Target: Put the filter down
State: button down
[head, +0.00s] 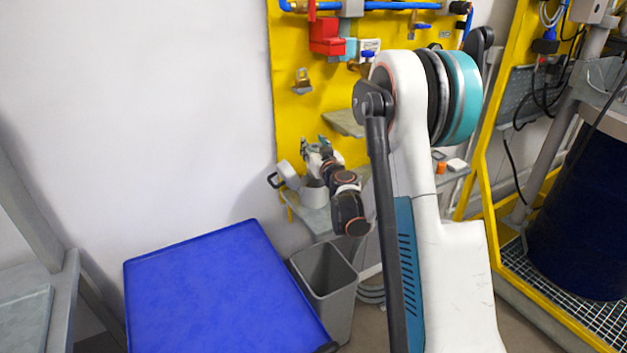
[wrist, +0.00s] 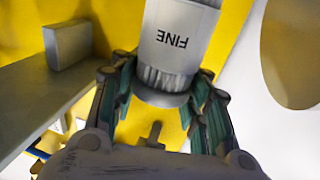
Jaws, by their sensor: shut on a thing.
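The filter (wrist: 178,40) is a pale grey cylinder marked "FINE", with a ribbed lower end, in the wrist view. My gripper (wrist: 163,78) has its green-padded fingers on either side of that ribbed end and is shut on it. The upper end of the filter runs out of the picture. In the head view my gripper (head: 316,148) is small and far off, in front of the yellow panel. I cannot clearly make out the filter there.
A pale container (head: 314,194) stands on a grey ledge below. A blue-topped table (head: 215,290) is bare, beside a grey bin (head: 328,272).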

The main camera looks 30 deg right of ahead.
notch_tip(320, 180, down, 10)
jog(key=b, duration=0.3)
jog(key=shift+f, duration=0.1)
jog(key=c, duration=1.4)
grip_release()
jog(key=shift+f, duration=0.15)
jog(key=shift+o, duration=1.1)
jog(key=shift+s+r, duration=0.15)
jog(key=shift+r, duration=0.1)
jog(key=s+a+b, duration=0.2)
jog(key=s+b, duration=0.1)
jog(key=s, duration=0.8)
jog(key=shift+s, duration=0.3)
